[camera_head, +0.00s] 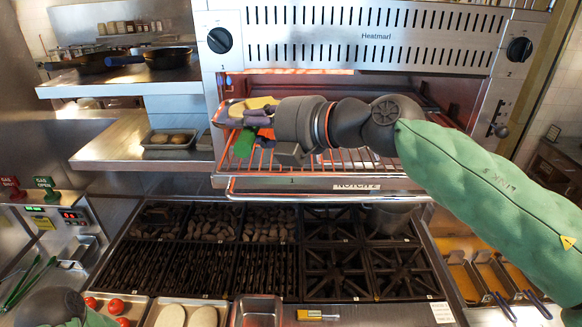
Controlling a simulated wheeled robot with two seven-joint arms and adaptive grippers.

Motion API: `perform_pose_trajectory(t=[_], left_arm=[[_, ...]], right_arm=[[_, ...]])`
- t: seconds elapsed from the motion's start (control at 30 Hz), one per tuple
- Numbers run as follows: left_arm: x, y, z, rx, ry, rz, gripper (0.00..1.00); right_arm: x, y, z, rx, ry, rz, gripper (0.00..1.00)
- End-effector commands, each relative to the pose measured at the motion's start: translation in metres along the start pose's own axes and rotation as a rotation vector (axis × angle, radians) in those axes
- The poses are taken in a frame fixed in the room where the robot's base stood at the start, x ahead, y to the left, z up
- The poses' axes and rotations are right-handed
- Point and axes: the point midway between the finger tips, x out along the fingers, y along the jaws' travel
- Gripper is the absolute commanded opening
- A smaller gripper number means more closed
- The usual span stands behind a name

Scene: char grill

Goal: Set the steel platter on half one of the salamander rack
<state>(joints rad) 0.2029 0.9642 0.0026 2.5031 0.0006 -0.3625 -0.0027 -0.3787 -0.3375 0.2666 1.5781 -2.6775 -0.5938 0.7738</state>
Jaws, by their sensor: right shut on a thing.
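My right wrist hides part of the platter and rack.
Steel shelves (120,150) stand to the left, with dark pans (168,57) above and a small food tray (169,139) below. The char grill (180,265) and burners (335,270) lie beneath the salamander. Trays of tomatoes and pale rounds line the front.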

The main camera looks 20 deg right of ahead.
Motion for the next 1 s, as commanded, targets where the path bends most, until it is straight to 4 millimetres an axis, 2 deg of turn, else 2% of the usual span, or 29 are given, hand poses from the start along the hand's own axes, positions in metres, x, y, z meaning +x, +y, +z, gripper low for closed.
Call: perform_pose_trajectory(t=[0.03, 0.2, 0.4, 0.53, 0.77, 0.87, 1.0], left_arm=[[0.005, -0.002, 0.000, 0.000, 0.000, 0.000, 0.40], [0.013, -0.004, -0.001, 0.000, 0.000, 0.000, 0.40], [0.024, -0.009, -0.001, 0.000, 0.001, 0.000, 0.40], [0.028, -0.010, -0.001, 0.000, 0.000, 0.000, 0.40], [0.030, -0.011, -0.001, 0.000, 0.000, 0.000, 0.40], [0.033, -0.012, -0.002, 0.000, 0.001, 0.000, 0.40], [0.037, -0.013, -0.002, 0.000, 0.001, 0.000, 0.40]], right_arm=[[-0.004, -0.003, 0.012, -0.001, -0.009, 0.007, 0.00], [-0.010, -0.017, 0.040, -0.002, -0.009, 0.007, 0.00], [-0.010, -0.047, 0.063, -0.003, -0.007, 0.006, 0.00], [-0.010, -0.060, 0.073, -0.005, -0.006, 0.007, 0.00], [-0.010, -0.070, 0.081, -0.005, -0.004, 0.007, 0.00], [-0.010, -0.080, 0.088, -0.004, -0.005, 0.007, 0.00], [-0.006, -0.097, 0.086, -0.006, -0.004, 0.007, 0.00]])
